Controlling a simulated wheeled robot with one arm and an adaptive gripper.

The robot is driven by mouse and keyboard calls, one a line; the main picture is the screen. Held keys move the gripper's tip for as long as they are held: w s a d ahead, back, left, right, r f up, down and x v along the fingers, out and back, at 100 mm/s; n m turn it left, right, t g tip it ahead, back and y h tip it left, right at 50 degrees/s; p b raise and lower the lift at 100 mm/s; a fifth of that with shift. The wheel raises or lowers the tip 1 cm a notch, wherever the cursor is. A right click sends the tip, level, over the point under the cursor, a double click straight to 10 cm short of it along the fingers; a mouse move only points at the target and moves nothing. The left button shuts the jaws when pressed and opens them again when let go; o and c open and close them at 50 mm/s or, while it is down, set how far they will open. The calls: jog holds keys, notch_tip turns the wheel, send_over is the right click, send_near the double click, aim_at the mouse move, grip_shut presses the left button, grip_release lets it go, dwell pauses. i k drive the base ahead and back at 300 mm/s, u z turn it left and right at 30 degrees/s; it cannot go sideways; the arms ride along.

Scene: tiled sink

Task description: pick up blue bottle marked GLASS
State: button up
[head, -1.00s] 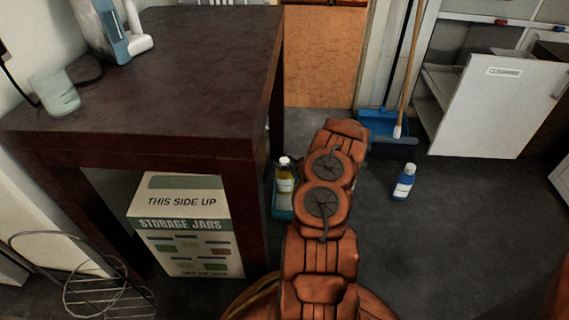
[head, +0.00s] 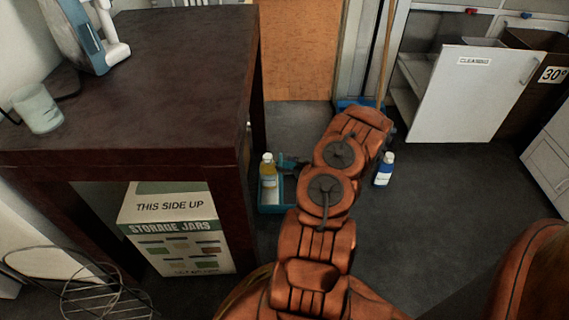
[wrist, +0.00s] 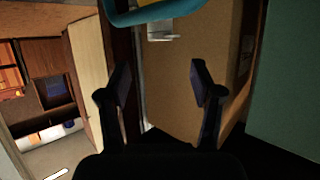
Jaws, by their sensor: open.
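A blue bottle (head: 384,170) with a white cap and a pale label stands upright on the dark floor, just right of my arm in the head view. Its label is too small to read. My gripper (wrist: 160,88) shows in the wrist view with its two dark fingers apart and nothing between them. In the head view my gripper is hidden behind my arm. I cannot make out the blue bottle in the wrist view.
A dark table (head: 150,75) stands at left, with a storage jars box (head: 178,225) under it. A yellow bottle (head: 268,172) stands in a teal tray (head: 272,207) beside the table. A white cabinet door (head: 465,95) hangs open behind. Floor at right is clear.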

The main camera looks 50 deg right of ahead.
aim_at(384, 170)
jog(key=k, duration=1)
